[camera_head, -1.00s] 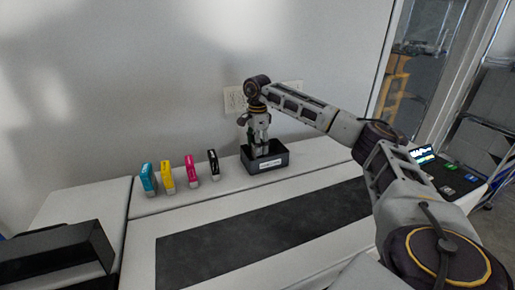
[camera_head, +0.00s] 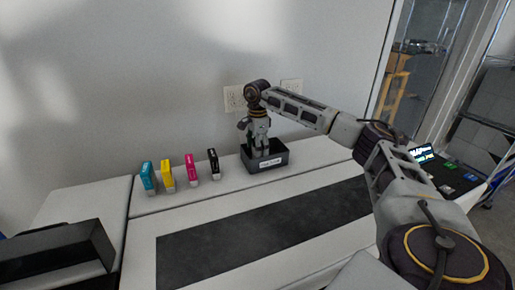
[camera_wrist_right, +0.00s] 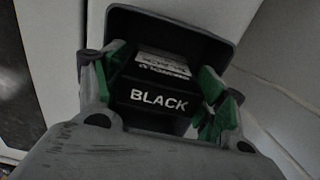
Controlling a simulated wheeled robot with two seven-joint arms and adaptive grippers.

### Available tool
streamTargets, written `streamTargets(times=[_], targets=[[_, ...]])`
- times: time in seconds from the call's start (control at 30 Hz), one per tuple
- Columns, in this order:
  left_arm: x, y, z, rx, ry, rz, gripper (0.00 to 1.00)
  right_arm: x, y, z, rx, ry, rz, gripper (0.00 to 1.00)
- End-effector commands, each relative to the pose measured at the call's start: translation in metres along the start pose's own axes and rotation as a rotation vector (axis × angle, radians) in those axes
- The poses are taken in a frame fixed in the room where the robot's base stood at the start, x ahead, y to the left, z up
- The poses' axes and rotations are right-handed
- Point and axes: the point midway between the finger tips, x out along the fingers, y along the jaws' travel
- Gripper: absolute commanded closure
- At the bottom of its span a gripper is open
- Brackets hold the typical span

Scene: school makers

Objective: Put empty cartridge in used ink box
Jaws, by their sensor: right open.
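The used ink box (camera_head: 281,164) is a small dark open bin with a white label, on the white back ledge by the wall. My right gripper (camera_head: 261,150) points down into it. In the right wrist view, a black cartridge marked BLACK (camera_wrist_right: 158,101) lies within the box (camera_wrist_right: 165,25). My right gripper (camera_wrist_right: 163,72) has its green-padded fingers spread on either side of the cartridge, with the jaws open. Whether the cartridge rests on the box floor cannot be told. My left gripper is out of view.
Cyan (camera_head: 148,178), yellow (camera_head: 167,176), magenta (camera_head: 191,171) and black (camera_head: 214,164) cartridges stand in a row left of the box. A dark mat (camera_head: 262,225) lies in front, clear. A dark machine (camera_head: 55,255) is at lower left. A lit screen (camera_head: 422,152) is at right.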

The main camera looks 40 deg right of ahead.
Motion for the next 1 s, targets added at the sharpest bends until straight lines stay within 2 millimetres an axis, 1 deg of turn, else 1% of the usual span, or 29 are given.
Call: streamTargets(times=[0.17, 0.37, 0.57, 0.9, 1.0], targets=[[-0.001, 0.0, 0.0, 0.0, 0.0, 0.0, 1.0, -0.003, 0.0, 0.0, 0.0, 0.0, -0.001, 0.29], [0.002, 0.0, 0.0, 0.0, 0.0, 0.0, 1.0, -0.016, -0.001, 0.001, 0.0, -0.001, -0.002, 0.29], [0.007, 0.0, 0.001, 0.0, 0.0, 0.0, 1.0, -0.042, -0.001, 0.001, -0.001, -0.002, -0.003, 0.29], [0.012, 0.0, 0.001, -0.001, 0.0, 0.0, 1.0, -0.093, -0.001, 0.001, 0.0, -0.001, -0.003, 0.29], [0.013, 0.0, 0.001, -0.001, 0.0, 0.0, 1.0, -0.105, -0.001, 0.001, 0.0, -0.001, -0.001, 0.29]])
